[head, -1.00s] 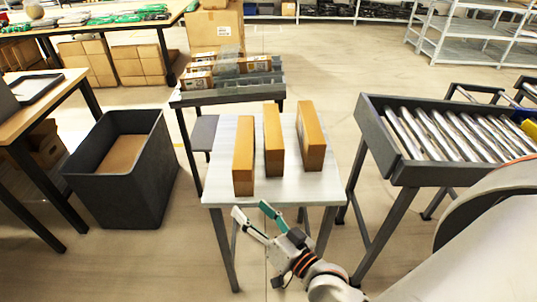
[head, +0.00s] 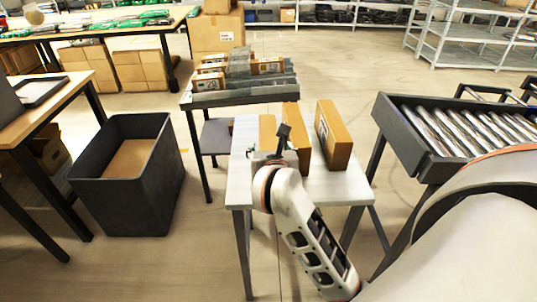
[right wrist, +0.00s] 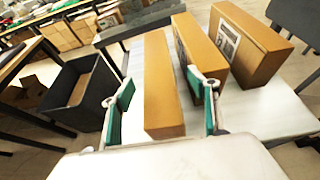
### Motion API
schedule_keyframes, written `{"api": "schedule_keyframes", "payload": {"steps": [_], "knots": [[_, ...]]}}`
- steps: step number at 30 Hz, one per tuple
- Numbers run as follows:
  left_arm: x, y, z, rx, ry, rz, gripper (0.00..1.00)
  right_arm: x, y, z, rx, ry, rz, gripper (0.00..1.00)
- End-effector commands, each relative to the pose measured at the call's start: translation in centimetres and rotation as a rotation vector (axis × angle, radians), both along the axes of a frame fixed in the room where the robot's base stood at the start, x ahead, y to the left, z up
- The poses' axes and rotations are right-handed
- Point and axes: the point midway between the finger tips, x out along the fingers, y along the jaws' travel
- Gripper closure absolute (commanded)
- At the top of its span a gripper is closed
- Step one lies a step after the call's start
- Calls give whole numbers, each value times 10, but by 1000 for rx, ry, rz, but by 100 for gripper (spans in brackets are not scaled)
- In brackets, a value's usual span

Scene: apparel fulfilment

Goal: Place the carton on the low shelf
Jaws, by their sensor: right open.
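Three upright orange-brown cartons stand in a row on a small white table (head: 240,180): a left carton (head: 267,130), a middle carton (head: 303,138) and a right carton (head: 336,137). My right gripper (head: 274,152) is over the near end of the left carton and hides part of it. In the right wrist view the open fingers (right wrist: 160,78) are on either side of the left carton (right wrist: 163,122), with the middle carton (right wrist: 198,50) just right of the right finger. Contact cannot be told. A low grey shelf (head: 214,140) sits under the rack behind the table. My left gripper is out of view.
A rack top (head: 245,96) holds several cartons between dividers. A dark bin (head: 130,200) stands at left, beside a wooden-topped table (head: 50,100). A roller conveyor (head: 415,140) stands close on the right. Open floor lies between the bin and the white table.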

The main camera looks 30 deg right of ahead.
Motion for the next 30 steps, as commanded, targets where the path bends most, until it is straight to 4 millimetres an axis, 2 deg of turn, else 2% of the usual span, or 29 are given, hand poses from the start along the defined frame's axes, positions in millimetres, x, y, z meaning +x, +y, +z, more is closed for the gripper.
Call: {"api": "schedule_keyframes", "payload": {"steps": [16,26,30], "knots": [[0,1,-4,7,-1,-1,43,53,-28,-28,-6,2,-2,40],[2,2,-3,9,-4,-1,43,58,-31,-31,-3,1,-1,40],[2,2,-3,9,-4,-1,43,58,-31,-31,-4,1,-1,77]]}}
